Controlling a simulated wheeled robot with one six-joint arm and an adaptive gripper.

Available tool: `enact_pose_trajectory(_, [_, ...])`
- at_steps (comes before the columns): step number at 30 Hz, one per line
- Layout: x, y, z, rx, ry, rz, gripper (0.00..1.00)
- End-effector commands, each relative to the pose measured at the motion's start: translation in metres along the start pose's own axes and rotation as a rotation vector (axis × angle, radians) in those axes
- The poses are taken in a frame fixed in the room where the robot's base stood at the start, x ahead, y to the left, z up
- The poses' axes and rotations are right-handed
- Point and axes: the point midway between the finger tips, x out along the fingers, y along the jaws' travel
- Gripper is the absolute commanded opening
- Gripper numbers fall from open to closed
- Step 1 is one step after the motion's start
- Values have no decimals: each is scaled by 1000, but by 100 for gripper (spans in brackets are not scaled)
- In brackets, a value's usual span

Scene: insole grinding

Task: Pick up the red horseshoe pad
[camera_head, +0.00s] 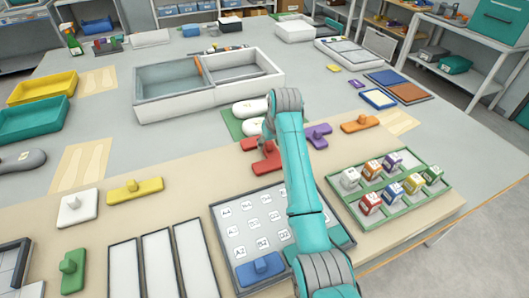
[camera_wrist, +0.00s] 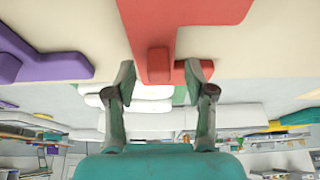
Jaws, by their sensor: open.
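The red pad (camera_head: 267,161) lies on the beige strip of the table, partly hidden behind my arm in the head view. In the wrist view the red pad (camera_wrist: 184,12) shows a broad part at the top edge and a stem running down, with a raised red block (camera_wrist: 158,64) on it. Its full outline is cut off, so I cannot confirm a horseshoe shape. My gripper (camera_wrist: 160,77) is open, its fingers on either side of the block with gaps; I see nothing held. In the head view the gripper is mostly hidden by my arm.
A purple pad (camera_head: 318,136) and an orange pad (camera_head: 360,123) lie to the right. White insoles (camera_head: 250,108) on a green board and a divided white bin (camera_head: 205,103) stand behind. A lettered tray (camera_head: 232,217) and a green tray of blocks (camera_head: 378,224) are in front.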

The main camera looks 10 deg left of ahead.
Motion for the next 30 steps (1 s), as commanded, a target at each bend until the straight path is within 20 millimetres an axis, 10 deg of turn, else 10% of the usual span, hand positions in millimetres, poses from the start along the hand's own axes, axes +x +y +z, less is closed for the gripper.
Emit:
enact_pose_trajectory(12, [16, 1, 0, 2, 2, 1, 54])
enact_pose_trajectory(19, [16, 1, 0, 2, 1, 1, 0])
enact_pose_trajectory(30, [12, 1, -2, 2, 2, 1, 0])
